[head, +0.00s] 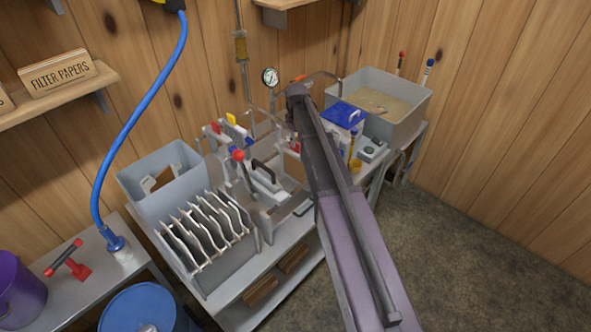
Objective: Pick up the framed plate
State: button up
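Several framed plates (207,229), dark sheets with pale frames, stand upright side by side in a grey open rack (228,262) at the front left of the bench. I cannot tell which one of them is meant. My purple-grey arm reaches up from the bottom right to the middle of the picture, to the right of the rack. I cannot make out my gripper; the far end of the arm is hidden behind its own links or lost among the bench equipment. I see nothing of mine touching the plates.
A grey bin (165,182) stands behind the rack. A press with a red-knobbed lever (239,156) and black handle is close on its right. A blue hose (134,125) hangs at left. A blue-lidded box (341,118) and liquid-filled tub (390,112) stand beyond my arm. Floor at right is clear.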

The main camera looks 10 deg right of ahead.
jog(key=shift+f+b, duration=0.75)
jog(key=shift+f, duration=0.25)
grip_shut()
